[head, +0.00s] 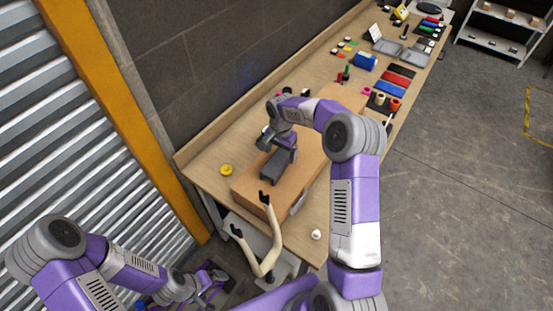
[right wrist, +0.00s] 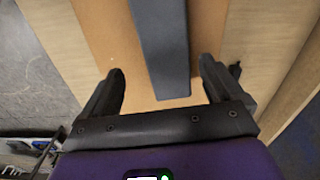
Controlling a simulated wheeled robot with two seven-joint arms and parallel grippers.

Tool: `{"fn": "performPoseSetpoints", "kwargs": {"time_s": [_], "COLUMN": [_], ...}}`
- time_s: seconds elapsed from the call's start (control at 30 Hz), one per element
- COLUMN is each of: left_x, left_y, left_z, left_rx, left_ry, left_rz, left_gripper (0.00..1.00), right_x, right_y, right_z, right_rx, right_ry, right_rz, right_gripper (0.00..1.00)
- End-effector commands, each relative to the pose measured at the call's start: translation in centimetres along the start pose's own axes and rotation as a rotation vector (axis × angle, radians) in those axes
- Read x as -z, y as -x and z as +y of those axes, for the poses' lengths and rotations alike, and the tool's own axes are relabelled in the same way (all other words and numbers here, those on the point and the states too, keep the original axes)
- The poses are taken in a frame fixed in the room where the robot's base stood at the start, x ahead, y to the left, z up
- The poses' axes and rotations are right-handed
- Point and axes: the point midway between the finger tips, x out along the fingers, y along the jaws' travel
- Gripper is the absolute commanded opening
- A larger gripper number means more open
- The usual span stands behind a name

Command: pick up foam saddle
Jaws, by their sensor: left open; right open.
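The foam saddle appears to be the long dark grey block (head: 276,167) lying on a brown box-like surface (head: 245,187) on the workbench. My right gripper (head: 272,142) is over the block and partly hides its far end. In the right wrist view the block (right wrist: 162,45) runs between the two open black fingers of my right gripper (right wrist: 162,72), with a gap on each side. Neither finger visibly touches it. My left gripper (head: 207,283) is low at the lower left, open and away from the bench.
A cream forked tube with black tips (head: 266,262) stands at the near bench end. A yellow ring (head: 226,170) lies left of the box, and a small white item (head: 316,235) near the front edge. Coloured rolls, strips and trays (head: 388,47) fill the far bench.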

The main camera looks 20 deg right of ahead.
Motion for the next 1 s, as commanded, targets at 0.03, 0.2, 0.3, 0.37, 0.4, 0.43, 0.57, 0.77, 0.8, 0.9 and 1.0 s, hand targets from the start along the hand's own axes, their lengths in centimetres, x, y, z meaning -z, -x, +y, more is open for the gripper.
{"fn": "performPoseSetpoints", "kwargs": {"time_s": [0.03, 0.2, 0.3, 0.37, 0.4, 0.43, 0.57, 0.77, 0.8, 0.9, 1.0], "left_x": [0.0, 0.1, 0.1, 0.1, 0.0, 0.0, 0.0, 0.0, 0.0, 0.0, 0.0], "left_y": [0.2, 0.9, 1.0, 1.0, 1.0, 1.0, 1.0, 1.0, 1.0, 1.0, 1.0], "left_z": [0.1, 0.3, 0.4, 0.4, 0.4, 0.4, 0.4, 0.4, 0.4, 0.4, 0.4], "left_rx": [0.0, 0.0, 0.0, 0.0, 0.0, 0.0, 0.0, 0.0, 0.0, 0.0, 0.0], "left_ry": [0.0, 0.0, 0.0, 0.0, 0.0, 0.0, 0.0, 0.0, 0.0, 0.0, 0.0], "left_rz": [0.001, 0.002, 0.002, 0.002, 0.002, 0.002, 0.002, 0.002, 0.002, 0.002, 0.002], "left_gripper": [0.97, 0.97, 0.97, 0.97, 0.97, 0.97, 0.97, 0.97, 0.97, 0.97, 0.97], "right_x": [-0.2, -0.6, -0.6, -0.6, -0.5, -0.5, -0.5, -0.5, -0.5, -0.5, -0.5], "right_y": [-0.7, -3.2, -4.4, -4.8, -4.9, -5.0, -5.0, -5.0, -5.0, -5.0, -5.0], "right_z": [-0.1, -0.5, -0.5, -0.5, -0.5, -0.6, -0.6, -0.5, -0.5, -0.5, -0.5], "right_rx": [-0.002, -0.002, -0.001, 0.0, 0.001, 0.002, 0.002, 0.001, 0.001, 0.001, 0.001], "right_ry": [0.003, 0.002, 0.002, 0.003, 0.003, 0.002, 0.002, 0.002, 0.002, 0.002, 0.002], "right_rz": [-0.003, -0.005, -0.003, -0.002, -0.001, -0.001, 0.0, 0.0, -0.001, 0.0, 0.0], "right_gripper": [0.94, 0.94, 0.94, 0.94, 0.94, 0.94, 0.94, 0.71, 0.65, 0.49, 0.39]}}
